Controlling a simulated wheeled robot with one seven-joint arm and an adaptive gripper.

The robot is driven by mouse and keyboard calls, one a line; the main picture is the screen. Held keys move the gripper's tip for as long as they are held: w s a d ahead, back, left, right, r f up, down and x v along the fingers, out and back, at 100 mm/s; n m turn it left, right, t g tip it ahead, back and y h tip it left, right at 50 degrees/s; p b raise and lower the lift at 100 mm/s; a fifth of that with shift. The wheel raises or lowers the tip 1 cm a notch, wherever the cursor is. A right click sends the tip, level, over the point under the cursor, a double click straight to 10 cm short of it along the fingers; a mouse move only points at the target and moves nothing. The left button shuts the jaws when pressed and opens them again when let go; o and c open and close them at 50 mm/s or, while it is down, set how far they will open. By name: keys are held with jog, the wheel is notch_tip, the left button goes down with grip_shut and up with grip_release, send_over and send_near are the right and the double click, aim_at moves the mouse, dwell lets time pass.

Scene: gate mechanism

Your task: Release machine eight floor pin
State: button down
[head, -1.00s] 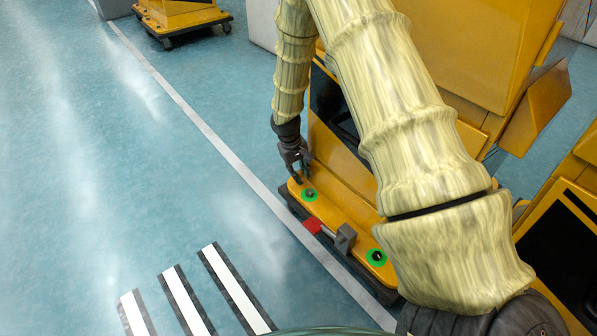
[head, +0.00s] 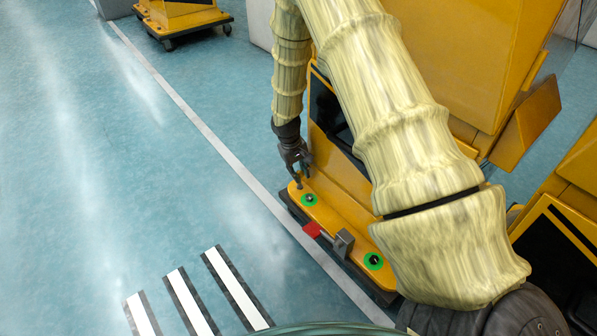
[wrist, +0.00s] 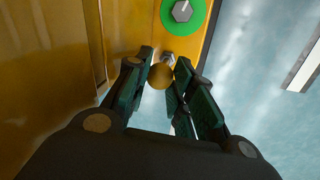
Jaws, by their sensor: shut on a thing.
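In the head view my gripper (head: 299,178) points down at the far end of the yellow machine base (head: 328,217). In the wrist view its dark green fingers (wrist: 161,82) are shut on a round brass-coloured knob (wrist: 160,76), which I take to be the floor pin's head. A small grey metal piece (wrist: 168,57) shows just beyond the knob. In the head view a short grey shaft shows under the fingertips; its lower end is too small to make out. No machine number is readable.
Two green rings with dark centres, one near the gripper (head: 309,199) and one nearer me (head: 373,261), sit on the base. Between them are a red tab (head: 311,230) and a grey block (head: 343,243). Open blue floor lies left, with a pale line (head: 215,142). Another yellow machine (head: 560,215) stands right.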

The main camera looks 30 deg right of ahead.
jog(key=c, duration=1.5)
grip_release()
jog(key=shift+r, duration=0.3)
jog(key=shift+o, duration=0.2)
jog(key=shift+f, duration=0.1)
notch_tip(320, 180, up, 12)
jog(key=a, duration=0.2)
jog(key=shift+f, duration=0.15)
jog(key=shift+w+a, duration=0.1)
jog(key=shift+a, duration=0.05)
